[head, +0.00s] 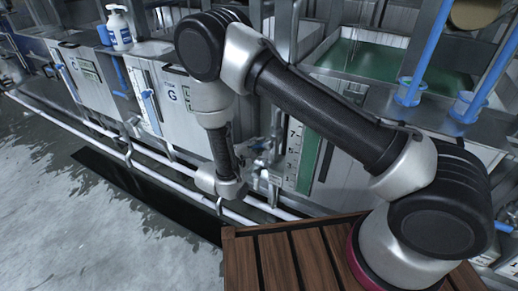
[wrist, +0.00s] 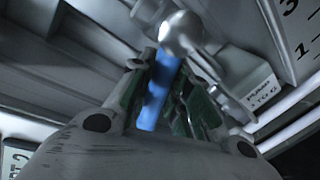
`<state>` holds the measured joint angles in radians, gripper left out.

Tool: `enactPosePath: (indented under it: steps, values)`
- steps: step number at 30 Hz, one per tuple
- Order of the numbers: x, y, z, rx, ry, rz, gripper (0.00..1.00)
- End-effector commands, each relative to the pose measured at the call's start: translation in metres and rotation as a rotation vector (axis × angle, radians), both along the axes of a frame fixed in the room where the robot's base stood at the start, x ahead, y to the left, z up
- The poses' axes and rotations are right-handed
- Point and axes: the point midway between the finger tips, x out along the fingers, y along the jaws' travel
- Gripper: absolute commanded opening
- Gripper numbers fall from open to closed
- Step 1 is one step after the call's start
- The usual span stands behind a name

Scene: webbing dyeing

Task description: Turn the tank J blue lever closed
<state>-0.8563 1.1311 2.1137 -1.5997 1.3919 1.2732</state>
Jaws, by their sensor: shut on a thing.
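The blue lever (wrist: 156,94) stands between the two fingers of my gripper (wrist: 158,100) in the wrist view. The fingers have green inner pads and are shut on the lever. Its upper end meets a pale, rounded metal valve part (wrist: 181,33). In the head view, my gripper is down by the pipes in front of the tanks, mostly hidden by my wrist, and the lever is too small there to make out clearly.
A small white sign (wrist: 250,82) reading roughly "PUMP J TO G" is close right of the valve. White pipes (head: 170,182) run along the tank fronts. Tank G (head: 172,97) stands left of my arm. A wooden slatted platform (head: 285,262) is below; grey floor lies left.

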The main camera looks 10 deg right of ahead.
Motion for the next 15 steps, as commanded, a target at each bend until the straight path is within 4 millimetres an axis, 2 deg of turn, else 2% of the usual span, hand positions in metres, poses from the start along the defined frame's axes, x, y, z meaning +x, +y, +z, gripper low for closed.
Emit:
enactPosePath:
  steps: [15]
  values:
    - [0.002,0.002,0.016,0.277,-0.201,-0.001,0.0]
